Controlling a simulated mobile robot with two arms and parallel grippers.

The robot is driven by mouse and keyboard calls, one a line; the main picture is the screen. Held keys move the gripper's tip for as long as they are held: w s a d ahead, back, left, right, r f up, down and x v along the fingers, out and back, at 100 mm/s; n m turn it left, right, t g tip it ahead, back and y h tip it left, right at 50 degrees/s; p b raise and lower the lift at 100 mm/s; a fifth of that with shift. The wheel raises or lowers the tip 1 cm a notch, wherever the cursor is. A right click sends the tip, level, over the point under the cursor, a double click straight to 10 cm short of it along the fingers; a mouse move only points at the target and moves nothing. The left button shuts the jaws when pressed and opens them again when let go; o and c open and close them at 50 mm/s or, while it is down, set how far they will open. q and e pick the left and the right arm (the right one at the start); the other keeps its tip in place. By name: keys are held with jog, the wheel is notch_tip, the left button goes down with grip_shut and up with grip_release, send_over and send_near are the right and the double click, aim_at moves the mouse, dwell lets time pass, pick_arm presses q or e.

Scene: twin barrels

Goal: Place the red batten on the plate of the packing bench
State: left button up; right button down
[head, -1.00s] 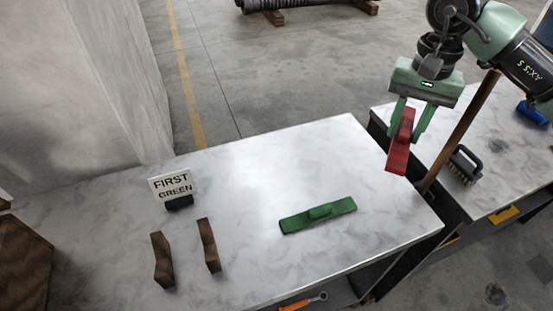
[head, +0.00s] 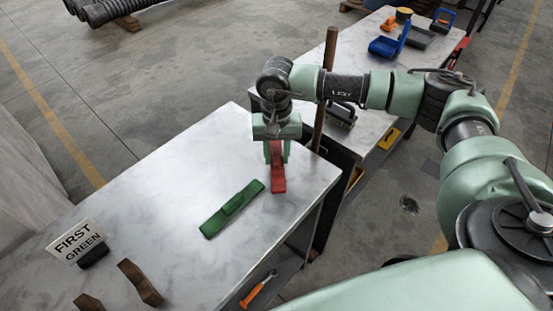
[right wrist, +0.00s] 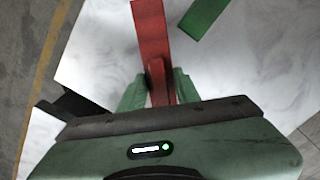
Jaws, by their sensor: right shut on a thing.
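My right gripper (head: 277,153) is shut on the red batten (head: 278,178), which shows lengthwise below the fingers over the right part of the pale marbled bench top (head: 160,180). I cannot tell whether the batten touches the top. In the right wrist view the red batten (right wrist: 152,35) stands out beyond the green fingers (right wrist: 160,92), gripped at its raised middle part. The green batten (head: 232,208) lies flat on the bench top, left of the red one and apart from it. My left gripper is not in view.
An orange-handled tool (head: 258,289) lies below.

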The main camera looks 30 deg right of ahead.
aim_at(276, 154)
notch_tip(276, 154, down, 3)
jog(key=shift+r, duration=0.1)
jog(key=c, duration=1)
grip_release()
notch_tip(276, 154, up, 11)
jog(key=shift+b, duration=1.25)
jog(key=shift+r, duration=0.55)
